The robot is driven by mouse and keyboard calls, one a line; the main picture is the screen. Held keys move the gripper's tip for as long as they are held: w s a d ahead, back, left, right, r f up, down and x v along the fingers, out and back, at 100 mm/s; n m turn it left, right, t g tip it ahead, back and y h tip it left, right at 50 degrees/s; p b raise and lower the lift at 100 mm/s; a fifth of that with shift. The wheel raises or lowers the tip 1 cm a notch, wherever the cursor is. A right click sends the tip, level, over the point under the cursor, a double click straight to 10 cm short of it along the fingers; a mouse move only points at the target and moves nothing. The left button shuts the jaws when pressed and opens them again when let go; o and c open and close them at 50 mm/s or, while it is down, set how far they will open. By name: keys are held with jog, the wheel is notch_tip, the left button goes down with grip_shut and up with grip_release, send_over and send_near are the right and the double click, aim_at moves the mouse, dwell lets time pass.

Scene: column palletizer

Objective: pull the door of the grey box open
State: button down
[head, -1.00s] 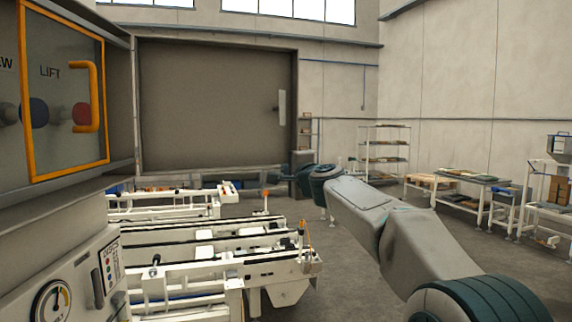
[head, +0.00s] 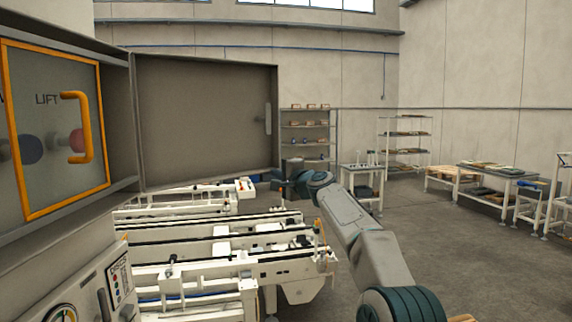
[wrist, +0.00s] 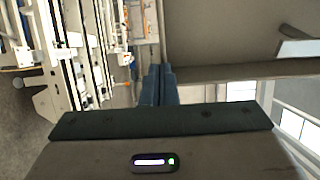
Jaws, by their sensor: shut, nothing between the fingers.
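The grey box (head: 117,110) fills the left of the head view. Its grey door (head: 200,120) stands wide open, joined at its left edge to the box's right side. An upright pale handle (head: 268,118) is near the door's free right edge. My gripper (head: 286,166) is by the lower right corner of the door, below the handle. I cannot tell whether it touches the door. In the wrist view my gripper's blue fingers (wrist: 158,84) are together and hold nothing. A grey-brown panel, likely the door, lies beside them there.
An orange-framed clear cover (head: 55,130) with an orange handle is in the box. White conveyor machinery (head: 220,250) stands below the door. Shelves (head: 308,140) and work tables (head: 495,175) stand farther back. The floor (head: 450,255) at the right is clear.

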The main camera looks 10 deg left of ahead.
jog(key=shift+w+a+r, duration=0.1)
jog(key=shift+w+a, duration=0.05)
jog(key=shift+a, duration=0.1)
jog(key=shift+s+a+r, duration=0.25)
jog(key=shift+s+a, duration=0.45)
jog(key=shift+a, duration=0.15)
jog(key=w+d+b+v, duration=0.2)
jog(key=b+v, duration=0.8)
jog(key=v, duration=0.5)
jog(key=s+d+f+n+g+h, duration=0.2)
jog(key=s+d+f, duration=0.6)
jog(key=s+f, duration=0.5)
jog(key=s+d+f+n+g+h, duration=0.3)
jog(key=s+d+f+h, duration=0.4)
jog(key=s+f, duration=0.6)
jog(key=s+d+f+n+g+h, duration=0.3)
jog(key=s+d+f, duration=0.6)
jog(key=s+f, duration=0.5)
jog(key=shift+f+g+h, duration=0.15)
jog(key=shift+g+h, duration=0.45)
jog(key=shift+h, duration=0.1)
